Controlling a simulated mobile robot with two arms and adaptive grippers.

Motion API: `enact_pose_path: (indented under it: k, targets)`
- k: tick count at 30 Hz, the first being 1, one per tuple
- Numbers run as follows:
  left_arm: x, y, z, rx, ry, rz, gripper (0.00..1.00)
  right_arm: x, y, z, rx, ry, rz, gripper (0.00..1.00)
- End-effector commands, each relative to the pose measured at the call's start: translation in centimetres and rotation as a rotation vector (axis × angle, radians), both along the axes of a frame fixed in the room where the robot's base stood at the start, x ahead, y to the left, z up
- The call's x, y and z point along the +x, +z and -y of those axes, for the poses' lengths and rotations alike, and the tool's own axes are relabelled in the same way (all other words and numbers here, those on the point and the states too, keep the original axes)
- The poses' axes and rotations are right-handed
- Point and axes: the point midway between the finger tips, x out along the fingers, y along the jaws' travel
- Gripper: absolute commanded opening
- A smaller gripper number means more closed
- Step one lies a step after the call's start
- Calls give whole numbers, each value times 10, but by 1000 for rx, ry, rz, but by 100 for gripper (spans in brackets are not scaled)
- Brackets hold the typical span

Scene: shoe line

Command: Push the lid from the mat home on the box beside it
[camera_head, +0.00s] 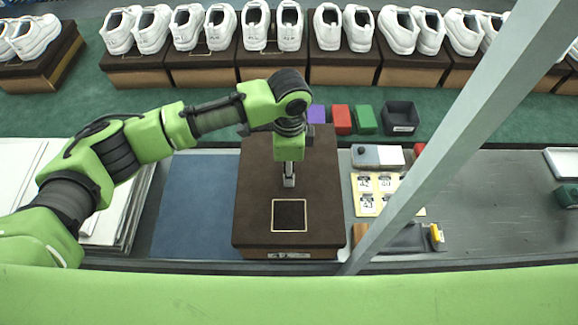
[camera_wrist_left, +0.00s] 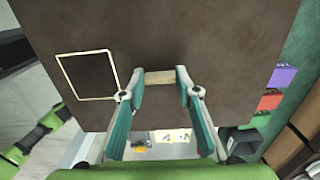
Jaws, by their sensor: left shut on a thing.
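The dark brown lid (camera_head: 262,190), with a pale square outline on top, lies over the box (camera_head: 250,254) in the head view. Only a thin strip of the box's labelled front shows below the lid's edge. I cannot tell whether the lid is fully seated. The blue mat (camera_head: 195,205) is bare, left of the box. My left gripper (camera_head: 289,182) points down at the lid's top, behind the square. In the left wrist view, its fingers (camera_wrist_left: 160,82) are shut on a small tan piece (camera_wrist_left: 160,76) over the lid (camera_wrist_left: 185,35). My right gripper is out of view.
Right of the box are yellow cards (camera_head: 366,190) and a white-and-blue block (camera_head: 378,156). Small coloured blocks (camera_head: 342,119) and a dark bin (camera_head: 400,117) stand behind. A grey post (camera_head: 470,130) crosses the right side. Shoes on boxes line the back.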

Motion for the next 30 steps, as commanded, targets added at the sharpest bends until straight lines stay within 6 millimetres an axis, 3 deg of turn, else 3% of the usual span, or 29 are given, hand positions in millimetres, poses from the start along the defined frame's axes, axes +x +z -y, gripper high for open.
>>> enact_pose_path:
  k: [30]
  targets:
    - [0, -18, 0, 0, 0, 0, 13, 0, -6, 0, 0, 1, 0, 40]
